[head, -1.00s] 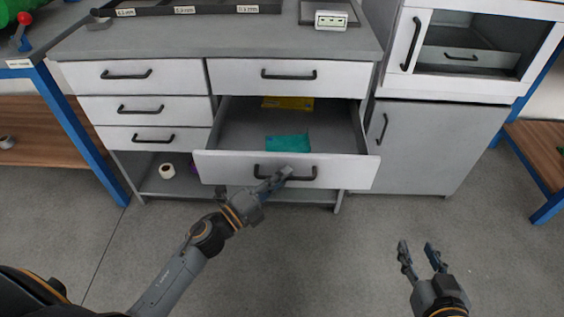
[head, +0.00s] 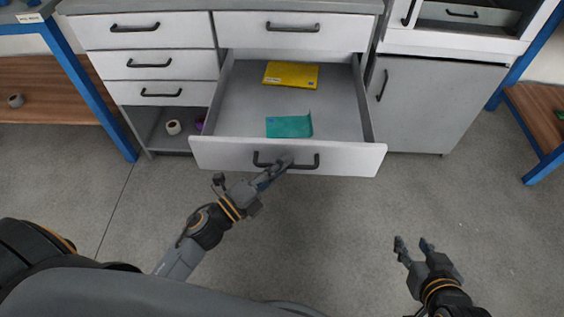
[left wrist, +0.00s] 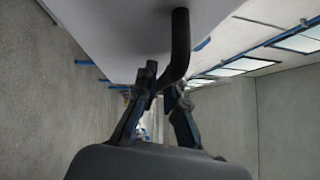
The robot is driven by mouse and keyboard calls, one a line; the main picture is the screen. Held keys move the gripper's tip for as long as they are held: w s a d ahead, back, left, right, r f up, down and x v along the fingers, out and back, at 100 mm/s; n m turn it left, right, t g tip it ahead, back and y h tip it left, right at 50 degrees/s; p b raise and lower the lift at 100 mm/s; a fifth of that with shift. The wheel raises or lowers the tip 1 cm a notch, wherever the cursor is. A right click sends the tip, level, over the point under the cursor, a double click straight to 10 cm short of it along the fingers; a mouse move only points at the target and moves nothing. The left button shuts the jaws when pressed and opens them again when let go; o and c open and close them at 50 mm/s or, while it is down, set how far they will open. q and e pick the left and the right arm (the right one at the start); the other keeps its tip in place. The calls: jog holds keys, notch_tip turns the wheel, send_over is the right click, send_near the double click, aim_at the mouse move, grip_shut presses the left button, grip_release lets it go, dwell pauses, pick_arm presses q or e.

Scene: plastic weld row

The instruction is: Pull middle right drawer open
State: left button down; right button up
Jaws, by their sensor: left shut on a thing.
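The middle right drawer (head: 222,153) stands far out of the cabinet, below the closed top right drawer (head: 345,32). Its black bar handle (head: 304,166) is on the white front. My left gripper (head: 280,167) is shut on this handle, near its middle in the head view. In the left wrist view the fingers (left wrist: 160,90) close around the dark handle (left wrist: 180,45) beside the white drawer front (left wrist: 115,35). Inside the drawer lie a yellow packet (head: 291,75) and a teal packet (head: 289,126). My right gripper (head: 414,243) is open and empty above the floor at the lower right.
A grey cupboard door (head: 430,105) is closed at the right. The floor (head: 345,220) in front is clear.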

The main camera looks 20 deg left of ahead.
pick_arm(q)
jog(key=c, duration=1.4)
grip_release()
jog(key=v, duration=1.2)
